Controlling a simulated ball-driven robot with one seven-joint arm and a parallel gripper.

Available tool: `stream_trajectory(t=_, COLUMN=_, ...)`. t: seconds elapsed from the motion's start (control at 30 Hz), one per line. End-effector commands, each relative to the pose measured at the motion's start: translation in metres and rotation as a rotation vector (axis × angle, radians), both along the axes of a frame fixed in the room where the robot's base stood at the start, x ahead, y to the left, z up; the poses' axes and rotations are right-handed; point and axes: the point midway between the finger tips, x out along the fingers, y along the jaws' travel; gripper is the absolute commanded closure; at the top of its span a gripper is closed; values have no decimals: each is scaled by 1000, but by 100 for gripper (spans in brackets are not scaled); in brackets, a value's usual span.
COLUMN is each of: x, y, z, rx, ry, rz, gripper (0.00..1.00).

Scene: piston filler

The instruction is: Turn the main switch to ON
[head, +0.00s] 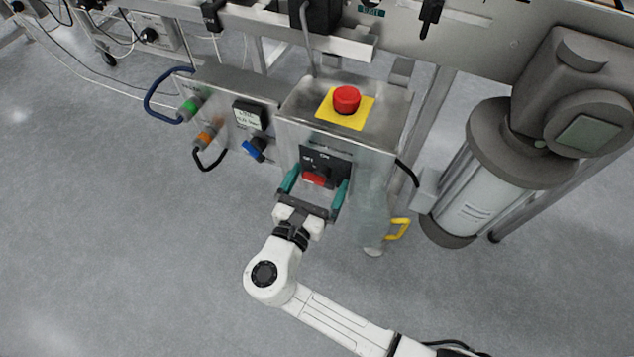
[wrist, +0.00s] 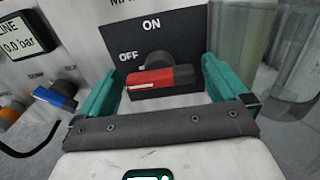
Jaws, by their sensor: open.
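The main switch is a red handle (wrist: 160,81) on a black plate (wrist: 185,42) marked ON at the top and OFF at the left. It also shows in the head view (head: 314,179) on the front of a steel box. The handle lies nearly level, its white-marked end pointing left, on the OFF side. My gripper (head: 317,180) is open in front of the plate. In the wrist view its teal fingers (wrist: 160,76) stand left and right of the handle, with a small gap at each side. Whether the fingertips touch the plate cannot be told.
A red emergency button (head: 346,99) on a yellow plate tops the box. To the left are a pressure display (head: 250,115), a blue knob (head: 254,149) and green and orange fittings. A large grey motor housing (head: 500,170) stands right. Open floor lies left.

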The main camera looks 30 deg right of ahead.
Motion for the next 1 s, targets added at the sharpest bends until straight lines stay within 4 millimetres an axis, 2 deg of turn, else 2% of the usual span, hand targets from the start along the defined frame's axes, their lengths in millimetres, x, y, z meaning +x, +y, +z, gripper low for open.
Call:
stream_trajectory(t=0.23, x=0, y=0, z=0, rx=0, ry=0, rz=0, gripper=1)
stream_trajectory(t=0.8, x=0, y=0, z=0, rx=0, ry=0, rz=0, gripper=56)
stream_trajectory(t=1.0, x=0, y=0, z=0, rx=6, ry=-9, rz=0, gripper=56)
